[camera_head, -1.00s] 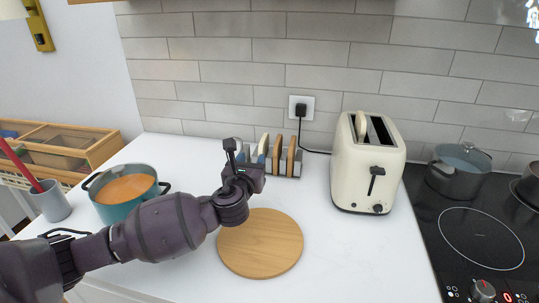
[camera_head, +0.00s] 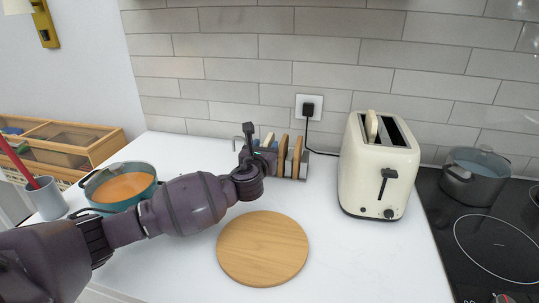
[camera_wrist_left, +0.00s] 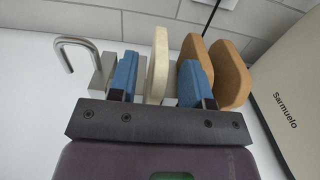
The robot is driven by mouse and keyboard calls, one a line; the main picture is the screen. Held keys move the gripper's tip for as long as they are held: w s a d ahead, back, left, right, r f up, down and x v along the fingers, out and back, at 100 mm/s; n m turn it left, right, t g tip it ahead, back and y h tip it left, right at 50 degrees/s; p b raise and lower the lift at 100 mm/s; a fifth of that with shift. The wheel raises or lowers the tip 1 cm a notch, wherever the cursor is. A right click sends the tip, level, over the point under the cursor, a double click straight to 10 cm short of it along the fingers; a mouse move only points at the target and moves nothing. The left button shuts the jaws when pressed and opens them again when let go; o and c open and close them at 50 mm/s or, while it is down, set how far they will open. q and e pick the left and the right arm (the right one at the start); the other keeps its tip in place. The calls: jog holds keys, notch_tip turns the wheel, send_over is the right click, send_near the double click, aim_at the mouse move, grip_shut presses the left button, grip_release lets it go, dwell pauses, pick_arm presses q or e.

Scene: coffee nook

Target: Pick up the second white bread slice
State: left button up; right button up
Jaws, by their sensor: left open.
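The second white bread slice stands upright in a grey metal rack (camera_head: 305,168), beside brown slices (camera_head: 297,157). In the left wrist view, the white slice (camera_wrist_left: 157,70) lies between the two blue fingers of my open left gripper (camera_wrist_left: 160,75). There is a visible gap on the left finger's side. The right finger covers part of a brown slice (camera_wrist_left: 230,75); I cannot tell its exact depth. In the head view my left gripper (camera_head: 259,152) is at the rack and hides much of it. Another white slice (camera_head: 372,125) sticks out of the toaster (camera_head: 377,170).
A round wooden board (camera_head: 262,248) lies empty in front of the rack. A teal pot (camera_head: 122,187) stands left, near my left arm. The toaster's black cord runs to a wall outlet (camera_head: 309,106). A grey pot (camera_head: 474,177) sits on the hob at right.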

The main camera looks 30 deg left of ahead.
pick_arm(q)
jog(key=shift+x, duration=1.05)
jog(key=shift+w, duration=0.1)
grip_shut()
jog(key=shift+r, duration=0.1)
